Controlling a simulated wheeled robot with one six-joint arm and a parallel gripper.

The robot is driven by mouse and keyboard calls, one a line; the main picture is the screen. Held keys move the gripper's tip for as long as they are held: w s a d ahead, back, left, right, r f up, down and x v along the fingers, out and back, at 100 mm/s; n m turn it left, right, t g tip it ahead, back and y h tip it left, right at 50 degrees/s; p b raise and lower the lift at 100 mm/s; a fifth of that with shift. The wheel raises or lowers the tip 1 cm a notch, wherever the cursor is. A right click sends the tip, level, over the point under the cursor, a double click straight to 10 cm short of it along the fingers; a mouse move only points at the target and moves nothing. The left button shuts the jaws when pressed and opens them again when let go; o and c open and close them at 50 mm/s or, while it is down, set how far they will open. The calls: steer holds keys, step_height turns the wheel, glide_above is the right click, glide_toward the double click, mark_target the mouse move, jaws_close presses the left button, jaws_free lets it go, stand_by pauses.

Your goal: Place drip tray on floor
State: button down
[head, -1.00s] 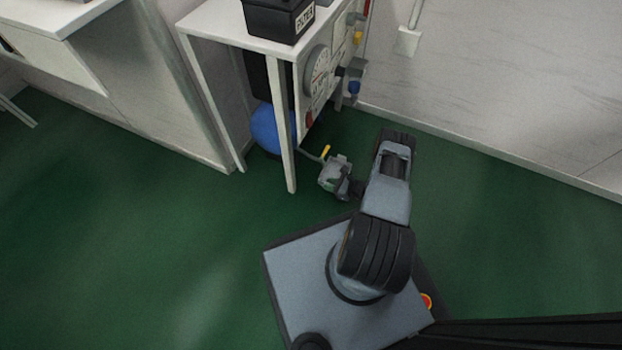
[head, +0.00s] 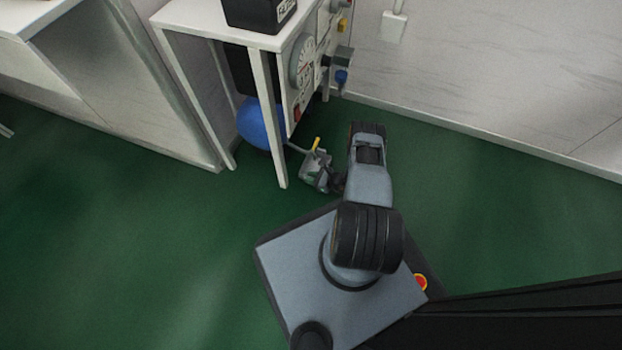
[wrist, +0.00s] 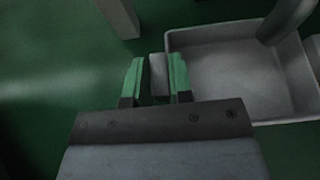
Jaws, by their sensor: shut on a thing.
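The drip tray (wrist: 222,85) is a shallow grey pan with raised walls at the right of the wrist view. My gripper (wrist: 157,78) has green fingertips closed on a small grey tab at the tray's left side. In the head view the tray (head: 315,173) is small, beside the front leg of the white bench and below a yellow-handled valve (head: 316,145). My gripper is largely hidden there by its small size and my arm. I cannot tell whether the tray touches the floor.
The white bench (head: 213,27) carries a black box (head: 258,12), with a blue tank (head: 262,123) underneath. A thick grey pipe (wrist: 287,18) crosses above the tray's far right part. Green floor (head: 130,220) is open to the left.

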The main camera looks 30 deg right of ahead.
steer(key=c, duration=1)
jaws_free()
